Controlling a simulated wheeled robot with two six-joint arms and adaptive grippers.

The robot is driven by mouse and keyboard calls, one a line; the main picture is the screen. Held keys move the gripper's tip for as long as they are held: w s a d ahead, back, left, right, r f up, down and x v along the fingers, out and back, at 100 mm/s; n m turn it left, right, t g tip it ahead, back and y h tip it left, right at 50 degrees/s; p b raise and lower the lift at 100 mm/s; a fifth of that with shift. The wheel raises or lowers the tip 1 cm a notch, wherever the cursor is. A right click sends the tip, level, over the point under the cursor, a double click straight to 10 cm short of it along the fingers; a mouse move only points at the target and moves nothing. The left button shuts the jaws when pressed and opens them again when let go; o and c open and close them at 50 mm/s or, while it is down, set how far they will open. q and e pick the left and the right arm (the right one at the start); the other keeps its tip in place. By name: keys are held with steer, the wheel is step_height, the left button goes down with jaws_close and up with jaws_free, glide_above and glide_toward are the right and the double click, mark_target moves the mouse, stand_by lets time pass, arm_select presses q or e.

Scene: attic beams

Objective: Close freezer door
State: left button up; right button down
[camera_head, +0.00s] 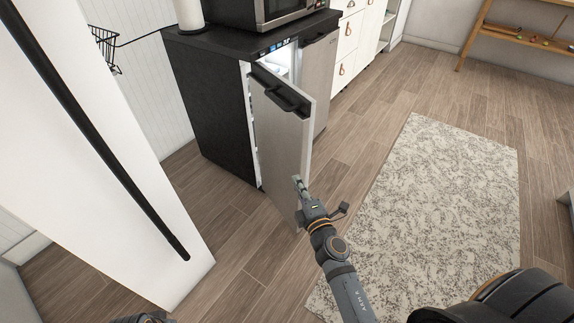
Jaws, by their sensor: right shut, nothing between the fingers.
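The freezer door (282,140) is a grey panel with a black handle (280,95) near its top. It stands ajar, swung out from the black freezer cabinet (210,105), and a lit white interior (284,62) shows in the gap. My right gripper (298,185) is shut and empty. It is at the lower part of the door's outer face, near the free edge; I cannot tell if it touches. Only a sliver of my left arm shows at the bottom edge; its gripper is out of view.
A second grey door (318,75) beside the freezer is closed. A microwave (265,10) stands on top. A large white panel with a black bar (100,150) fills the left. A patterned rug (430,200) lies right on the wood floor (350,145), which is clear before the door.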

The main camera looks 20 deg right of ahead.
mark_target(298, 156)
steer(key=shift+w+d, duration=0.6)
steer(key=shift+w, duration=1.15)
steer(key=shift+w+d, duration=0.55)
steer(key=shift+w, duration=1.25)
steer(key=shift+w+d, duration=0.6)
steer(key=shift+w, duration=1.15)
steer(key=shift+d, duration=0.15)
